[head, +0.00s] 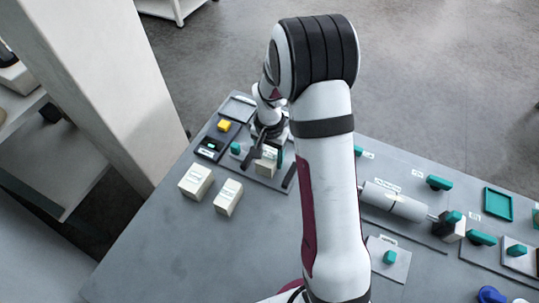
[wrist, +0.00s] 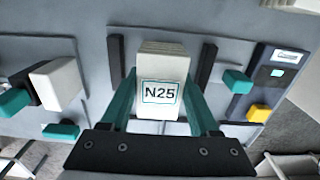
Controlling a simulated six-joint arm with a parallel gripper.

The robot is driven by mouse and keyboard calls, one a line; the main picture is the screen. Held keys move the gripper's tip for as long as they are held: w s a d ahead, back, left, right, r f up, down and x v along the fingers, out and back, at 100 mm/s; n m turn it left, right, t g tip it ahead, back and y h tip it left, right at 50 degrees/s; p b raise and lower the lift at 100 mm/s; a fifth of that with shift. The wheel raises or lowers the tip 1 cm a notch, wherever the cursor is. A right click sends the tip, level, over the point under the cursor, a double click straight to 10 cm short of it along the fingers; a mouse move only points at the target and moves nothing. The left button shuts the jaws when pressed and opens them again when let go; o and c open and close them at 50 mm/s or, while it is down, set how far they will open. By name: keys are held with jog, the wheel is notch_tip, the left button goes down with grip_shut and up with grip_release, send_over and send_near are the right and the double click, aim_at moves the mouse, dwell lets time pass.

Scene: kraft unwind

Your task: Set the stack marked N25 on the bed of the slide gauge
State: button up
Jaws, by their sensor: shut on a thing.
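The stack marked N25 (wrist: 162,70) is a cream block of sheets with a framed label. My gripper (wrist: 160,92) is shut on it, one teal finger on each side. In the head view my gripper (head: 268,150) and the stack (head: 264,168) are over the slide gauge, partly hidden by my arm. The slide gauge has a grey bed (wrist: 226,84) with dark upright bars. In the wrist view the stack appears between two of these bars. I cannot tell whether its underside touches the bed.
Two other cream labelled stacks (head: 196,182) (head: 228,197) stand on the table in front of the gauge. A dark display box (head: 211,146) and a yellow block (head: 224,126) are at its left. A grey roller (head: 394,201) and several teal-handled parts lie right. The front left table is clear.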

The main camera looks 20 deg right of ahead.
jog(key=shift+f, duration=1)
dwell(0.6)
jog(key=o, duration=1.5)
jog(key=shift+r, duration=0.1)
jog(key=shift+r, duration=3.9)
